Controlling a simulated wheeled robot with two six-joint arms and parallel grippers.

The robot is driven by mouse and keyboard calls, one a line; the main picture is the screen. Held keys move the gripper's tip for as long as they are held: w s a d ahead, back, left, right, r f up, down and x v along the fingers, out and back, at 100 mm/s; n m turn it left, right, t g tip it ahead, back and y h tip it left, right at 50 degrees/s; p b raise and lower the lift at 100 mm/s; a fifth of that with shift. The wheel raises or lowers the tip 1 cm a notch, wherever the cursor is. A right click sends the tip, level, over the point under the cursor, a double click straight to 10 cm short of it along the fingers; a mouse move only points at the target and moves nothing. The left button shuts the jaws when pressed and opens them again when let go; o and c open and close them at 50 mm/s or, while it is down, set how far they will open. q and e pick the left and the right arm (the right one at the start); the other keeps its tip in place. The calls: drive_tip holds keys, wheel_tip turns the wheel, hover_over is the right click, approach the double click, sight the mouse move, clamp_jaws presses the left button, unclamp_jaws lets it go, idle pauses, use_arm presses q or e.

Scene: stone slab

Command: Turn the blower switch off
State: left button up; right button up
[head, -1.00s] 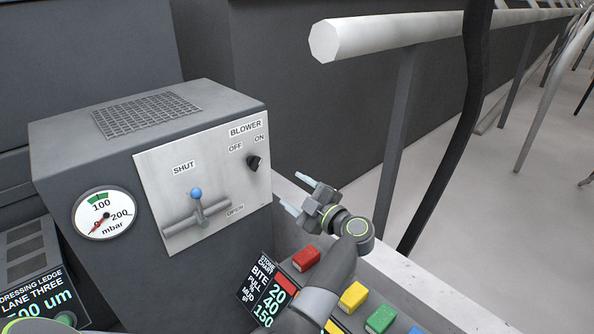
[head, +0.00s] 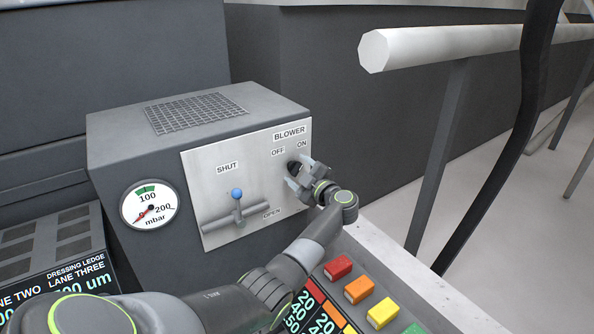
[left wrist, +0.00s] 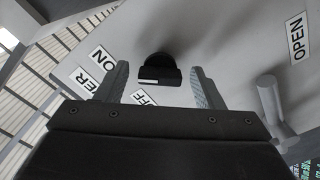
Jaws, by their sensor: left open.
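The blower switch (head: 293,165) is a small black knob on the right side of a light metal panel, under the BLOWER label and near OFF and ON. In the left wrist view the knob (left wrist: 158,66) has a white mark on its near edge; which label it points to I cannot tell. My left gripper (head: 297,175) is at the panel, its open fingers one on either side of the knob. In the left wrist view gaps show between the knob and both fingers of this gripper (left wrist: 160,70). My right gripper is not in view.
A blue-tipped lever (head: 237,194) stands left of the knob, between SHUT and OPEN labels. A round pressure gauge (head: 149,206) is on the box's left face. A white rail (head: 440,45) runs at the upper right.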

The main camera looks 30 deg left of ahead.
use_arm(q)
drive_tip(key=shift+w+a, duration=0.1)
drive_tip(key=shift+a, duration=0.4)
